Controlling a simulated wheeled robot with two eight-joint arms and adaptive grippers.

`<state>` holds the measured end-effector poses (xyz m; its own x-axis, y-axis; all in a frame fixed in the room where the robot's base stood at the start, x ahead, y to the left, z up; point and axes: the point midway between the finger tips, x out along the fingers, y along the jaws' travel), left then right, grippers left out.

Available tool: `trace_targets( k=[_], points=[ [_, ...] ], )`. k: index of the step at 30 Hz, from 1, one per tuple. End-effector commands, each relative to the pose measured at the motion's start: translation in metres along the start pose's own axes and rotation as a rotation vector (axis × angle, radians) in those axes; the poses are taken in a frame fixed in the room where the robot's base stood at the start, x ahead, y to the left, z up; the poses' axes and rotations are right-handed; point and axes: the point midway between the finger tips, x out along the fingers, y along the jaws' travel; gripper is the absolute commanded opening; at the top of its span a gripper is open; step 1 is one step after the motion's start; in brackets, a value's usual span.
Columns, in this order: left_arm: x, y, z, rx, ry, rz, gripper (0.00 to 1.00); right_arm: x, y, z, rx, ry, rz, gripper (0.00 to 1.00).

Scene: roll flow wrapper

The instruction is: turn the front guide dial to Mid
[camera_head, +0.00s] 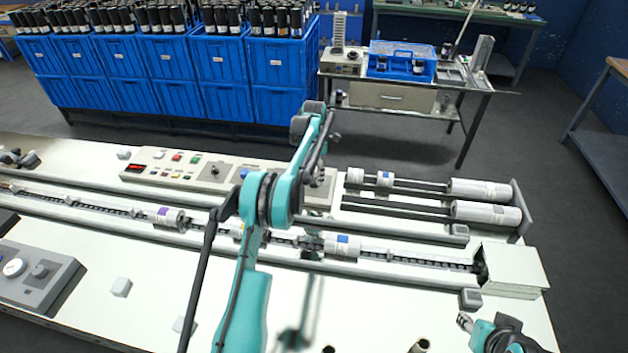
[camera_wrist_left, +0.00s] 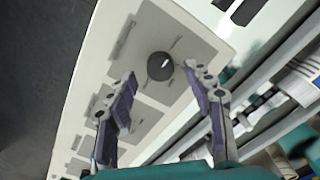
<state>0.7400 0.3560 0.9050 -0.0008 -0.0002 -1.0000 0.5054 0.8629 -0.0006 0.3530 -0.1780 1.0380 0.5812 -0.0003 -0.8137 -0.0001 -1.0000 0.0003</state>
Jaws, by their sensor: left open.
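A round black dial (camera_wrist_left: 160,66) with a white pointer mark sits on a pale control panel (camera_wrist_left: 88,100) in the left wrist view. Grey label patches lie around it, and their lettering is too small to read. My left gripper (camera_wrist_left: 160,80) is open, with one finger to each side of the dial in the picture and nothing between them. I cannot tell the gap to the panel. In the head view my left gripper (camera_head: 316,165) is over the right end of the long control panel (camera_head: 150,165); my arm partly hides that end. My right gripper (camera_head: 466,321) is at the lower right, its fingers unclear.
A conveyor track (camera_head: 400,258) runs across the white machine top behind and beside my left arm. White rollers (camera_head: 480,190) lie at the right. A grey box with knobs (camera_head: 40,270) stands at the lower left. Blue crates (camera_head: 220,60) stand beyond the machine.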

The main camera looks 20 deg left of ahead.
Motion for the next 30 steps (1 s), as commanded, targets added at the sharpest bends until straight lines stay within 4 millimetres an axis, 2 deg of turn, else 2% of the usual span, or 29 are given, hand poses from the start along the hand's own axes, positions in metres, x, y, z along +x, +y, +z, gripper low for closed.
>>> trace_targets(
  k=[1, 6, 14, 15, 20, 21, 30],
  points=[
    [0.009, 0.0, 0.0, 0.0, 0.0, 0.0, 0.52, 0.003, 0.0, 0.002, 0.0, 0.0, 0.0, 0.4],
    [0.022, 0.0, 0.0, 0.001, 0.0, 0.0, 0.52, 0.006, 0.0, 0.004, 0.0, 0.0, 0.0, 0.4],
    [0.024, 0.0, 0.0, 0.002, 0.0, 0.0, 0.52, 0.005, 0.0, 0.004, 0.0, 0.0, 0.0, 0.4],
    [0.023, 0.0, 0.0, 0.002, 0.0, 0.0, 0.49, 0.005, 0.0, 0.004, 0.0, 0.0, 0.0, 0.4],
    [0.023, 0.0, 0.0, 0.002, 0.0, 0.0, 0.07, 0.005, 0.0, 0.004, 0.0, 0.0, 0.0, 0.4],
    [0.023, 0.0, 0.0, 0.002, 0.0, 0.0, 0.02, 0.005, 0.0, 0.004, 0.0, 0.0, 0.0, 0.4],
    [0.023, 0.0, 0.0, 0.024, 0.0, 0.0, 0.02, 0.005, 0.0, 0.003, 0.0, 0.0, 0.0, 0.4]
  ],
)
